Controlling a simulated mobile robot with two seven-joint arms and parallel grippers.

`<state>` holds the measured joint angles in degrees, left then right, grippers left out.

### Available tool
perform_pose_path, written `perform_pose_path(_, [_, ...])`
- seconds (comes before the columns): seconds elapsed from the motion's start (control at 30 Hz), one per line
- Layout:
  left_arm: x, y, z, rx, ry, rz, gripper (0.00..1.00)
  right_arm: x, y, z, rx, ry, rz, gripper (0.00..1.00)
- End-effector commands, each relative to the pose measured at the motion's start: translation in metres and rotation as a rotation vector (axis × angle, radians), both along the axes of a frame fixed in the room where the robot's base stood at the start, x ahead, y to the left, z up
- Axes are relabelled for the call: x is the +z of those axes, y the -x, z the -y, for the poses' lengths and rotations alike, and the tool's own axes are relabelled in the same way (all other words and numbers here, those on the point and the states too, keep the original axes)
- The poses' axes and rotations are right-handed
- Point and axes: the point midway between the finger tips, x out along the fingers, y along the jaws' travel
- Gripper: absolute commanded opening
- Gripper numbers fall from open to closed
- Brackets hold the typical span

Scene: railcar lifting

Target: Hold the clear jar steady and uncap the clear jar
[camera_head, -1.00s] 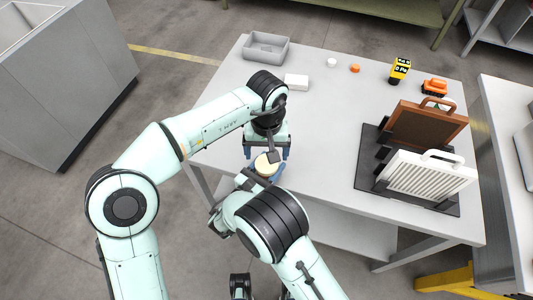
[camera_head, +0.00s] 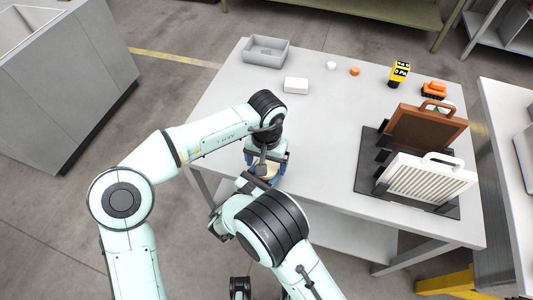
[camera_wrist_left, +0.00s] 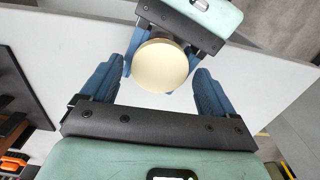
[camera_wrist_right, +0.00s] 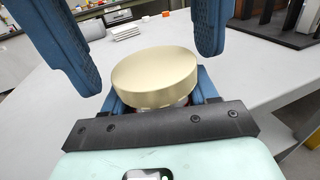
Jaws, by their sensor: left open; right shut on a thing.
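The clear jar shows mainly as its round cream-gold lid (camera_wrist_right: 155,77); the body below is mostly hidden, with only a sliver under the lid in the right wrist view. In the left wrist view the lid (camera_wrist_left: 160,65) shows from above. My right gripper (camera_wrist_right: 155,100) is shut on the jar below the lid, near the table's front edge. My left gripper (camera_wrist_left: 158,80) is open, its blue fingers apart on either side of the lid and not visibly touching it. In the head view the lid (camera_head: 267,170) is partly covered by my arms.
The grey table (camera_head: 325,130) is clear around its middle. A grey bin (camera_head: 266,51), a white box (camera_head: 296,85), a white cap (camera_head: 331,66), an orange cap (camera_head: 355,71), and a yellow-black block (camera_head: 399,74) lie farther back. A rack with brown (camera_head: 425,130) and white (camera_head: 428,177) panels stands right.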

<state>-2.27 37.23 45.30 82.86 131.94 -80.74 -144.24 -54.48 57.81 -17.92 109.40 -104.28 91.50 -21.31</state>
Motion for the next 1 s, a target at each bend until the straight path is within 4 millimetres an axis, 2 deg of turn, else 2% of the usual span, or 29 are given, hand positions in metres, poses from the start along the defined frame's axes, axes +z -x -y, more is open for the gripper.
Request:
perform_pose_path(0.37, [-0.0068, 0.0000, -0.0001, 0.001, 0.001, 0.000, 0.88, 0.0000, 0.0000, -0.0001, 0.000, 0.000, 0.000, 0.00])
perform_pose_path(0.5, [-0.0067, 0.0000, 0.0000, 0.001, 0.001, 0.000, 0.43, 0.0000, -0.0001, -0.0001, 0.000, 0.000, 0.000, 0.00])
perform_pose_path(0.57, [-0.0066, 0.0000, 0.0000, 0.001, 0.001, 0.000, 0.27, 0.0000, -0.0001, -0.0001, 0.000, 0.000, 0.000, 0.00])
perform_pose_path(0.67, [-0.0065, 0.0000, 0.0000, 0.013, 0.001, 0.000, 0.27, 0.0000, -0.0001, -0.0001, 0.000, 0.000, 0.000, 0.00])
perform_pose_path(0.9, [-0.0062, 0.0000, -0.0002, 0.256, 0.000, 0.000, 0.27, 0.0000, 0.0000, 0.0000, 0.000, 0.000, 0.000, 0.00])
perform_pose_path(1.0, [-0.0062, 0.0000, -0.0002, 0.294, 0.001, 0.000, 0.27, 0.0000, -0.0001, 0.0001, 0.000, 0.000, 0.000, 0.00])
